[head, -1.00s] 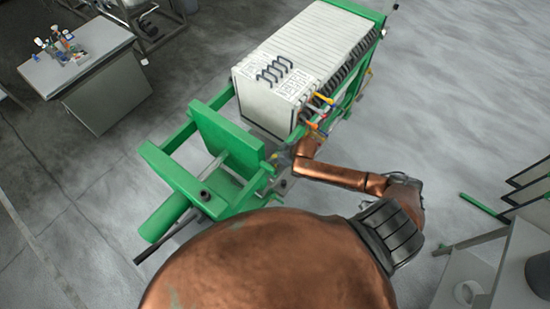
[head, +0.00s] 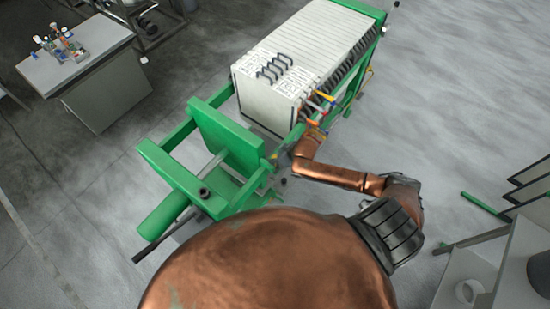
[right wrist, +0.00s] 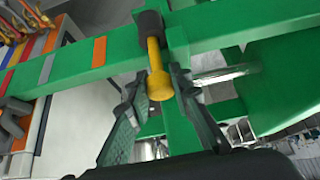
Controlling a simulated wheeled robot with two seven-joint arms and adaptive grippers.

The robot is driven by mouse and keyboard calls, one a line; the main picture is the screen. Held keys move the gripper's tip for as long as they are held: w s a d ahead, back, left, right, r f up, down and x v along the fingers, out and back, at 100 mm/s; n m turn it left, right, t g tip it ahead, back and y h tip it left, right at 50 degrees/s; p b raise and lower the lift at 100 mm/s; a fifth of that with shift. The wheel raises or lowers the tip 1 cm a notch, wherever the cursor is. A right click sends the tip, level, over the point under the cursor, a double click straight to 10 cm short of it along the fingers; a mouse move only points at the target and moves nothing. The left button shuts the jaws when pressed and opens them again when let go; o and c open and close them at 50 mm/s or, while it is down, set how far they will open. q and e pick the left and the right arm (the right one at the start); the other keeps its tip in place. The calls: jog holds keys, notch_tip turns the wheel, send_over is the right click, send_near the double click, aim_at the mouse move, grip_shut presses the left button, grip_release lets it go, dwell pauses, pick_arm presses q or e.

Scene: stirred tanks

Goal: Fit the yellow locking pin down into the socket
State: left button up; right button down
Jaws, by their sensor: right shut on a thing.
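The yellow locking pin (right wrist: 155,55) shows in the right wrist view, with its wide yellow end between the fingers of my right gripper (right wrist: 160,100). The gripper is shut on it. The pin's other end meets a black cylindrical piece (right wrist: 151,26) beside the green beam. I cannot tell whether this piece is the socket or how deep the pin sits. In the head view my right gripper (head: 280,160) is small, at the near corner of the green frame (head: 240,140). The pin is only a tiny yellow spot there. My left gripper is not in view.
A stack of white plates (head: 310,50) with dark handles stands in the green frame. Coloured handles (head: 318,103) line its right side. A green crossbeam (right wrist: 100,55) runs close past the gripper. A grey table (head: 75,65) stands at the far left.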

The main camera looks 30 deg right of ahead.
jog(key=c, duration=1.7)
grip_release()
jog(key=shift+o, duration=0.2)
jog(key=v, duration=1.2)
